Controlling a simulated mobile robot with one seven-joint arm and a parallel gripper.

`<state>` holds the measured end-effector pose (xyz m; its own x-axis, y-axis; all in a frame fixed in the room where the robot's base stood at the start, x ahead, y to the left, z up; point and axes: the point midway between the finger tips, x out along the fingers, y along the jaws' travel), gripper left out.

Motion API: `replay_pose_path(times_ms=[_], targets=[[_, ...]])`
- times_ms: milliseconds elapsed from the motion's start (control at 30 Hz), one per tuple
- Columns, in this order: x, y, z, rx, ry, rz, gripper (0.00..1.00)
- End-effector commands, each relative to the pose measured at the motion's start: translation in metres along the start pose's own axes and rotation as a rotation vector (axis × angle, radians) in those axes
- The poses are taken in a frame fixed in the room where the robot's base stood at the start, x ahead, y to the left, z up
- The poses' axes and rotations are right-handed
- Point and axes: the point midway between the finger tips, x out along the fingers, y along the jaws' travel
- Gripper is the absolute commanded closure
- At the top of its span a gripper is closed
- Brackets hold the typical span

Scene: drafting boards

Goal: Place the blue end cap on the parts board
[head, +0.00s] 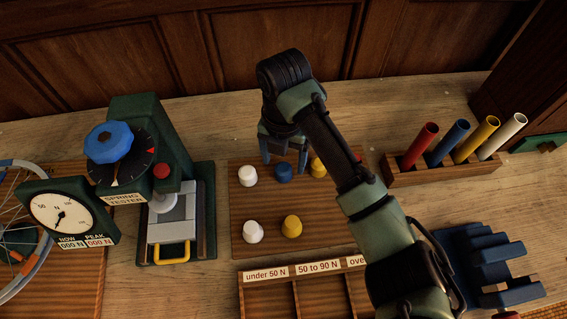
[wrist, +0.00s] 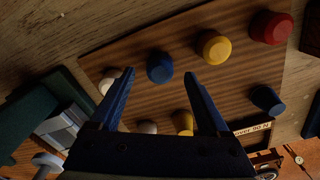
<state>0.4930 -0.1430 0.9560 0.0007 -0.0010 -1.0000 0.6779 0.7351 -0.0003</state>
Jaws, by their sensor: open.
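A blue end cap (head: 283,172) stands on the brown parts board (head: 272,200), in the back row between a white and a yellow cap. In the wrist view the same blue cap (wrist: 160,67) shows between my fingertips. My gripper (head: 285,164) is open and empty, with its fingers pointing down around or just above this cap; I cannot tell the exact height. A second blue cap (wrist: 266,99) stands on the board at the right in the wrist view; my arm hides it in the head view.
White (head: 253,232), yellow (head: 291,226) and red (wrist: 271,27) caps share the board. A spring tester (head: 150,180) stands at left. A labelled sorting tray (head: 268,276) is in front. A rack of coloured tubes (head: 440,168) and a blue slotted stand (head: 487,262) are at right.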

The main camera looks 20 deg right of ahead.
Motion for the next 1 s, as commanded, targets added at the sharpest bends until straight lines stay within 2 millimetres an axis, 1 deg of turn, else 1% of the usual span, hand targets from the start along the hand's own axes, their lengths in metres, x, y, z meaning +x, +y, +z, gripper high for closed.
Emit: replay_pose_path(times_ms=[33,233,400,567,1000], targets=[[-0.012,0.001,0.001,-0.003,-0.005,0.002,0.21],[-0.058,0.000,0.001,0.000,-0.005,0.000,0.21],[-0.083,0.000,0.001,0.000,-0.003,-0.001,0.21],[-0.091,0.000,0.000,0.001,0.000,0.000,0.21],[-0.090,0.000,0.000,0.001,0.000,0.000,0.21]])
